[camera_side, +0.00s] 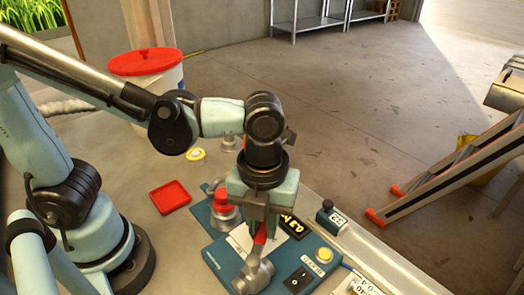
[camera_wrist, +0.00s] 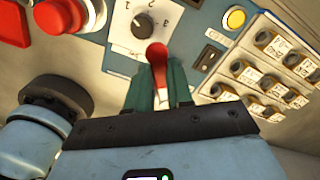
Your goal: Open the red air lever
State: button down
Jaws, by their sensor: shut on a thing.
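The red air lever (camera_side: 260,235) stands on a grey metal fitting at the front edge of the blue control panel (camera_side: 222,251). My gripper (camera_side: 254,226) reaches down over the panel and is shut on the lever. In the wrist view, the lever's rounded red end (camera_wrist: 157,55) sticks out between the two dark green fingers of my gripper (camera_wrist: 160,88). The lower part of the lever is hidden behind the gripper in the wrist view.
A red tray (camera_side: 170,196) and a red-lidded bucket (camera_side: 150,75) stand behind.

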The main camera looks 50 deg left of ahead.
jog(key=d+m, duration=0.1)
jog(key=m, duration=0.2)
jog(key=shift+w+d+m, duration=0.35)
jog(key=shift+w+m, duration=0.05)
jog(key=shift+w+d+m, duration=0.1)
jog(key=shift+d+m, duration=0.3)
jog(key=shift+m, duration=0.4)
jog(key=shift+d+m, duration=0.4)
jog(key=shift+m, duration=0.4)
jog(key=shift+d, duration=0.1)
jog(key=c, duration=1)
grip_release()
notch_tip(320, 180, up, 12)
